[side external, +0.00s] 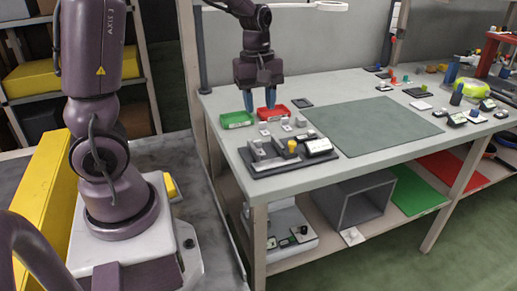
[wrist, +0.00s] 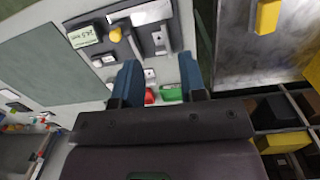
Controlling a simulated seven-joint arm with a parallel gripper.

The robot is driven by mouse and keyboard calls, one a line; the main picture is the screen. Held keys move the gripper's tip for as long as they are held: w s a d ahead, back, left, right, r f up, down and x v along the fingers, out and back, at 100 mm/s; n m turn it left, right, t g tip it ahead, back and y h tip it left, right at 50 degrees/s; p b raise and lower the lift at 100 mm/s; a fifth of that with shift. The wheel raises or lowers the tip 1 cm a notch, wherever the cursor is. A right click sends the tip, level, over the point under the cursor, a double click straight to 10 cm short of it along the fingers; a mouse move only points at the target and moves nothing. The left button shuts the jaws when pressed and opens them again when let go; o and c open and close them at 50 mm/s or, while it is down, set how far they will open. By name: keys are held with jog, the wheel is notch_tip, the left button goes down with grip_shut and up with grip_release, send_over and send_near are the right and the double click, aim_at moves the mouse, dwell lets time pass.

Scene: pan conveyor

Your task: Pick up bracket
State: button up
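Several small grey metal pieces that look like brackets (side external: 285,124) stand on the table in front of the red tray; I cannot tell which is the task's bracket. In the wrist view, one metal piece (wrist: 150,75) shows between the fingers. My gripper (side external: 259,107) points down with its two blue fingers apart and nothing held. It hangs above the green tray (side external: 236,121) and the red tray (side external: 276,113). In the wrist view, my gripper (wrist: 160,60) is also open, and parts of both trays show between the fingers.
A dark fixture board (side external: 262,170) with grey blocks, a yellow knob (side external: 292,147) and a display box (side external: 318,147) sits at the table's near edge. A green mat (side external: 375,125) lies clear to the right. Small parts and tools crowd the far right.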

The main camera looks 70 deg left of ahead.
jog(key=w+a+f+n, duration=0.3)
jog(key=a+n, duration=0.3)
jog(key=n, duration=1.3)
send_over(259, 148)
jog(key=w, duration=0.1)
jog(key=shift+y, duration=0.3)
notch_tip(259, 148, down, 7)
jog(key=shift+w+r, duration=0.15)
jog(key=shift+r, duration=0.05)
jog(key=shift+s+a+f, duration=0.1)
jog(key=shift+f, duration=1.3)
jog(key=shift+s+a+f, duration=0.1)
jog(key=shift+f, duration=1.25)
jog(key=shift+c, duration=0.4)
grip_shut()
